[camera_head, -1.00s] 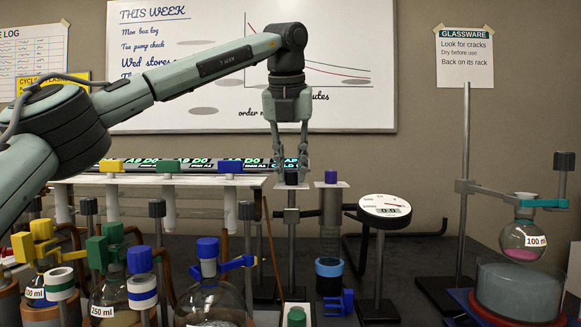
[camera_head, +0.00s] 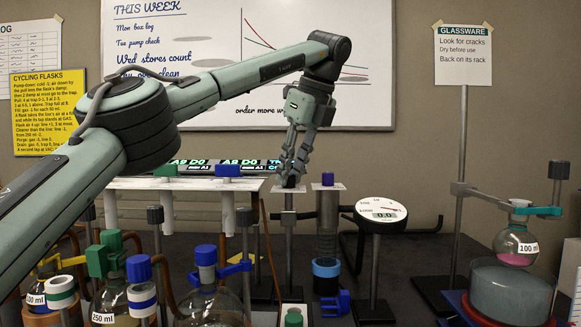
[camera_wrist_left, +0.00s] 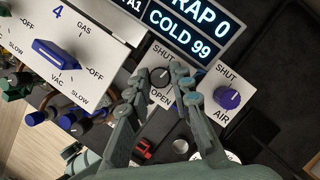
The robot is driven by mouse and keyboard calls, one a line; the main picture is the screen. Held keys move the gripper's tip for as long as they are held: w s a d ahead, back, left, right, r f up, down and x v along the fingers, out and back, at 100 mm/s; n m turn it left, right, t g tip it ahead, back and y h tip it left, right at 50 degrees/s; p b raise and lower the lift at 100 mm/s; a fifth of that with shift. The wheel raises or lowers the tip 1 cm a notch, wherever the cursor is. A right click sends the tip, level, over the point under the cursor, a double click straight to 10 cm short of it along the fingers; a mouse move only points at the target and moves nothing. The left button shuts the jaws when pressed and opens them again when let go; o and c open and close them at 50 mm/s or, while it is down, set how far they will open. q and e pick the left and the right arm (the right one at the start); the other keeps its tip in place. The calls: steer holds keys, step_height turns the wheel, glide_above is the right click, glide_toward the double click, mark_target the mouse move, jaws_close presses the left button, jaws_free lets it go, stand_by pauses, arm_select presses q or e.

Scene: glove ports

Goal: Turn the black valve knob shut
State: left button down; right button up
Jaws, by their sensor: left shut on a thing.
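The black valve knob (camera_wrist_left: 160,77) sits on a white plate marked SHUT and OPEN, in the middle of the left wrist view. My left gripper (camera_wrist_left: 161,86) has one finger on each side of it and is shut on it. In the head view my left gripper (camera_head: 289,180) reaches down to the plate, tilted, with its fingertips at the knob, which they mostly hide. The knob's exact turn is too small to read. My right gripper is not in view.
A blue AIR knob (camera_wrist_left: 228,97) stands close to the right. A white panel with a blue knob (camera_wrist_left: 55,55) is at the left. A round gauge (camera_head: 381,212) reads 0.0. Glass flasks (camera_head: 210,303) crowd the front left; a flask hangs on a stand (camera_head: 515,245) at the right.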

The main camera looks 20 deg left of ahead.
arm_select(q)
steer(key=shift+n+g, duration=0.3)
steer(key=shift+n, duration=0.6)
steer(key=c, duration=1.3)
jaws_free()
steer(key=shift+c, duration=0.2)
